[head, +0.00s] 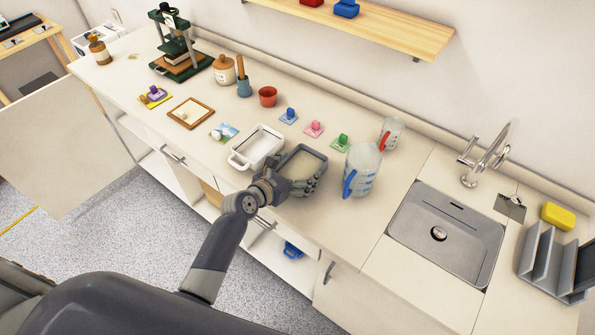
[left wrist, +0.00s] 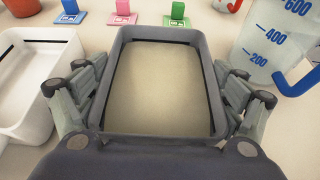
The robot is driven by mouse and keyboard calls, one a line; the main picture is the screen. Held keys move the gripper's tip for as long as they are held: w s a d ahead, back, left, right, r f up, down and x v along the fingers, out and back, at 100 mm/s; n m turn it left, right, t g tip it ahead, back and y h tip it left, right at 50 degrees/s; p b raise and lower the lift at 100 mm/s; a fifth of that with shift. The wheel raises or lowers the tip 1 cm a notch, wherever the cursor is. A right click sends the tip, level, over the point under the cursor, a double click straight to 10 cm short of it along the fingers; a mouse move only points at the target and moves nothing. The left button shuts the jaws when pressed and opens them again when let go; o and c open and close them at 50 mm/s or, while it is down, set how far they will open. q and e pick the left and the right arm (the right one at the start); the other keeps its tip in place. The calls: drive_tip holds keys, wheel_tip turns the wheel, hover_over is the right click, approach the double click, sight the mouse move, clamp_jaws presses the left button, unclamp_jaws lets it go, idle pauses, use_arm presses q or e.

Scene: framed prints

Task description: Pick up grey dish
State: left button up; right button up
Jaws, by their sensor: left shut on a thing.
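The grey dish (head: 306,157) is a rectangular tray with a grey rim and a pale tan inside. It is on or just above the counter, right of a white dish (head: 257,147); I cannot tell whether it touches the counter. My left gripper (head: 298,183) is shut on the grey dish. In the left wrist view the dish (left wrist: 160,34) fills the middle, level-looking, with the fingers of the gripper (left wrist: 158,90) against its two long sides. My right gripper is not in view.
A measuring jug (head: 361,170) with a blue handle stands close right of the grey dish. A smaller red-handled jug (head: 391,133) is behind it. Small blue, pink and green stamp-like pieces (head: 314,129) lie behind the dish. A sink (head: 445,235) is at the right.

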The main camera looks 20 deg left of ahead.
sight(298, 176)
use_arm(q)
drive_tip(key=shift+r, duration=0.95)
wheel_tip(298, 176, up, 4)
drive_tip(key=shift+r+p, duration=0.15)
drive_tip(key=shift+p, duration=0.25)
wheel_tip(298, 176, up, 3)
drive_tip(key=shift+r, duration=0.1)
